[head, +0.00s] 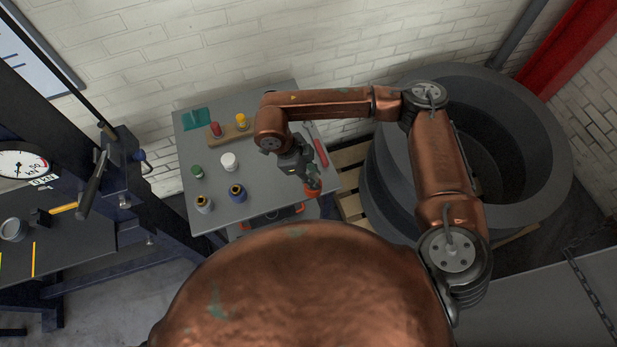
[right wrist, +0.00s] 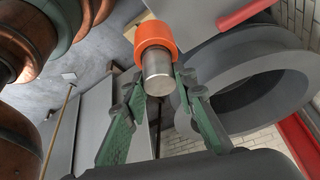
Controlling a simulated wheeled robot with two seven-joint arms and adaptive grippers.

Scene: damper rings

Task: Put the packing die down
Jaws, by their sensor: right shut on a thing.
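The packing die is a steel cylinder with an orange collar. It shows in the head view (head: 313,188) at the lower right part of the grey table (head: 258,122), and close up in the right wrist view (right wrist: 156,44). My right gripper (head: 304,178) is shut on it. In the right wrist view the green-padded fingers (right wrist: 158,88) are on either side of the steel part, with the orange collar beyond the fingertips. Whether the die touches the tabletop cannot be told. My left gripper is not in view.
A large grey ring stack (head: 392,170) stands right; a press with a gauge (head: 22,164) stands left.

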